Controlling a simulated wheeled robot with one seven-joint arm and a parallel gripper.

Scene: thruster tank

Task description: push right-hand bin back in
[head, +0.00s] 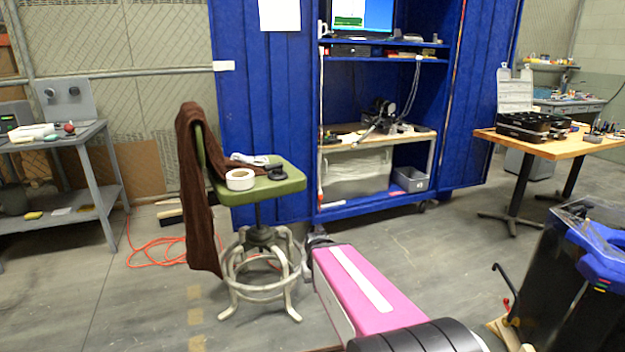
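A small grey bin (411,179) sits low at the right of the blue cabinet's open bay, right of a wider pale grey bin (357,173) under the wooden shelf. The small bin's open top and front face show; how far it sticks out is hard to judge. My pink arm reaches forward from the bottom of the view. A small dark part at its far end (318,239) may be my gripper; its fingers cannot be made out. It is well short of both bins, on the floor side of the cabinet, beside the stool.
A green stool (262,185) with a brown cloth (198,180) and tape stands left of my arm. A wooden table (560,146) stands right, a black bin with a blue top (575,275) at lower right. Floor before the cabinet (440,225) is clear. An orange cord (155,252) lies left.

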